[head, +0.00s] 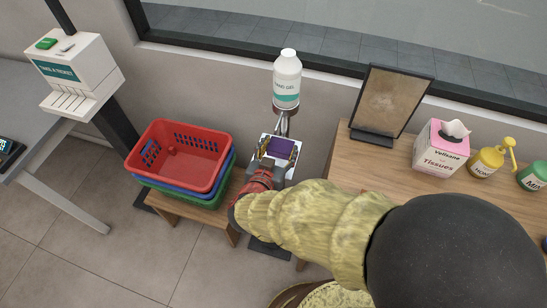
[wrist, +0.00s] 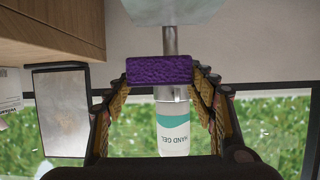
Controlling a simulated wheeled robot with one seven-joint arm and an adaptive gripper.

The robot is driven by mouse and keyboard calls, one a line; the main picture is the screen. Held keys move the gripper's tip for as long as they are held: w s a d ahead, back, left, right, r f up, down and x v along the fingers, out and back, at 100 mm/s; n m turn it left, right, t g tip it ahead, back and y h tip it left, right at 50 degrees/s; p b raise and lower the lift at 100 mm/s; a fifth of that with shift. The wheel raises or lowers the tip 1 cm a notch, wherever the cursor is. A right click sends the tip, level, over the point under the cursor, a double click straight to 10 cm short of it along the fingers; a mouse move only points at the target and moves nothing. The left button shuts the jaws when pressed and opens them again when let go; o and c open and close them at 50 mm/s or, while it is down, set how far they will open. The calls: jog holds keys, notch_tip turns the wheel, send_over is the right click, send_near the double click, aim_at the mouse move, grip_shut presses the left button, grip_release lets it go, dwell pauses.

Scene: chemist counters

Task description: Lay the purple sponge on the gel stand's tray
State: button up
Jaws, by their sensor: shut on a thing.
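The purple sponge (head: 282,148) is between the fingertips of my gripper (head: 276,150), which is shut on it. In the wrist view the sponge (wrist: 160,69) shows as a flat purple block between both fingers (wrist: 160,75). The gel stand carries a white hand gel bottle (head: 287,82) on its pole. The stand's pale tray (head: 296,141) lies below the bottle, and in the head view the sponge and gripper cover part of it. The pale tray (wrist: 172,10) is at the top of the inverted wrist view, apart from the sponge. The exact height between them is unclear.
Stacked red, blue and green baskets (head: 177,158) stand left of the stand on a low wooden table. A wooden counter to the right holds a framed board (head: 388,100), a tissue box (head: 441,147) and a yellow pump bottle (head: 487,161). A window wall is behind.

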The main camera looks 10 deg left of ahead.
aim_at(275, 149)
jog(key=w+f, duration=0.1)
jog(key=w+a+f+b, duration=0.1)
jog(key=f, duration=0.1)
jog(key=a+f, duration=0.1)
jog(key=shift+w+f+b, duration=0.25)
jog(key=shift+w+b, duration=0.1)
jog(key=shift+w, duration=0.05)
jog(key=shift+w+a+f+b, duration=0.15)
jog(key=shift+f+b, duration=1)
jog(key=shift+f, duration=0.5)
jog(key=shift+f, duration=0.15)
jog(key=o, duration=0.7)
jog(key=shift+o, duration=0.5)
jog(key=shift+r, duration=0.2)
jog(key=d+p+v, duration=0.1)
jog(key=p+v, duration=0.3)
jog(key=v, duration=0.8)
jog(key=shift+a, duration=0.4)
